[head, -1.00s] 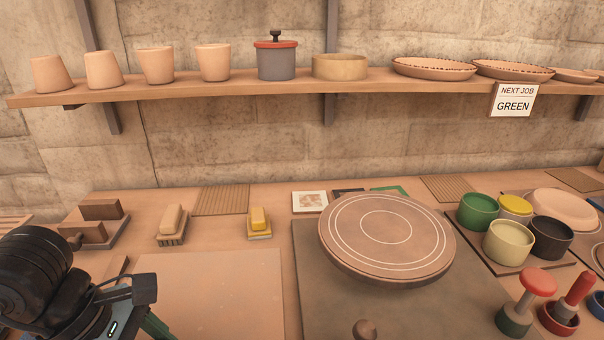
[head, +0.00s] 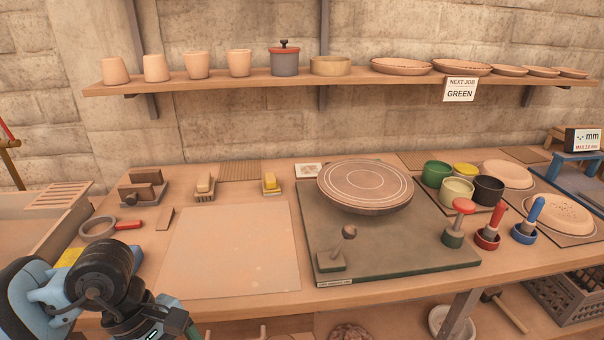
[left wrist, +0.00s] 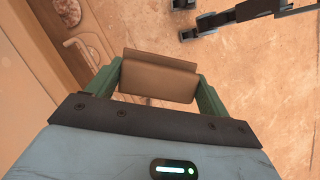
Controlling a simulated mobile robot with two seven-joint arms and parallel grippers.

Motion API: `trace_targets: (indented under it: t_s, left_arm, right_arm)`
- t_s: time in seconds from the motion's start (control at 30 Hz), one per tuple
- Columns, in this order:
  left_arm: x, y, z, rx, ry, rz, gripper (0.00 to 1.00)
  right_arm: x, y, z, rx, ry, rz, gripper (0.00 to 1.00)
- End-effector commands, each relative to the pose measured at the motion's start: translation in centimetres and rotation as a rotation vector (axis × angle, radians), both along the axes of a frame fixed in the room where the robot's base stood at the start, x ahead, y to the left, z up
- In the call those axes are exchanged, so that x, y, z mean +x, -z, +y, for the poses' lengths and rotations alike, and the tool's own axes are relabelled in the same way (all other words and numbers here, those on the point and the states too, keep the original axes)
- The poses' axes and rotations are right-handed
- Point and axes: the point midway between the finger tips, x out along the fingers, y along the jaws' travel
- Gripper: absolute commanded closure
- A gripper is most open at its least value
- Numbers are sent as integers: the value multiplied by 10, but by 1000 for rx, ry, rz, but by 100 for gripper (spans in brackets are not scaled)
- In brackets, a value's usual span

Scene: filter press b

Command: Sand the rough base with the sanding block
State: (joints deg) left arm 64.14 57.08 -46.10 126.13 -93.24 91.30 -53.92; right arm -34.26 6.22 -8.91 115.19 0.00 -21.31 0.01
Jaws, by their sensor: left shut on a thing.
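My left gripper (left wrist: 157,82) is shut on a brown block (left wrist: 160,70), seen close in the left wrist view; it looks like the sanding block. In the head view the left gripper (head: 190,330) is at the bottom left, low by the table's front edge, and the block is hidden there. A round, pale clay piece with a speckled top (head: 560,214) lies on a dark mat at the right of the table; it may be the rough base. A smoother round clay piece (head: 506,173) lies behind it. My right gripper is not in view.
A turntable disc (head: 366,184) stands on a green-edged board (head: 420,252) at the centre. Stampers (head: 460,222) and coloured pots (head: 437,174) stand between it and the clay pieces. A bare pale board (head: 235,250) lies left of centre. A shelf (head: 240,84) spans the wall.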

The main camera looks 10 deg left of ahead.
Motion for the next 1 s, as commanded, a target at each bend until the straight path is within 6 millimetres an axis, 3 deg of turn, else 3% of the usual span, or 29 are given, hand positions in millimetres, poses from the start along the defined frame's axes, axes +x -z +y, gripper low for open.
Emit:
trace_targets:
  t_s: [0.4, 0.6, 0.8, 1.0]
  left_arm:
    - [-8, 34, -8, 5, 746, -8, 38]
    - [-15, 46, -8, 2, 1033, 4, 38]
    - [-19, 53, -7, -4, 1163, 16, 38]
    - [-20, 56, -6, -8, 1177, 20, 38]
  right_arm:
    - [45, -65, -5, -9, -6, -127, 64]
    - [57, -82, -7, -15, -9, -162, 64]
    - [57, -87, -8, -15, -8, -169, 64]
    - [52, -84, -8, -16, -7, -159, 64]
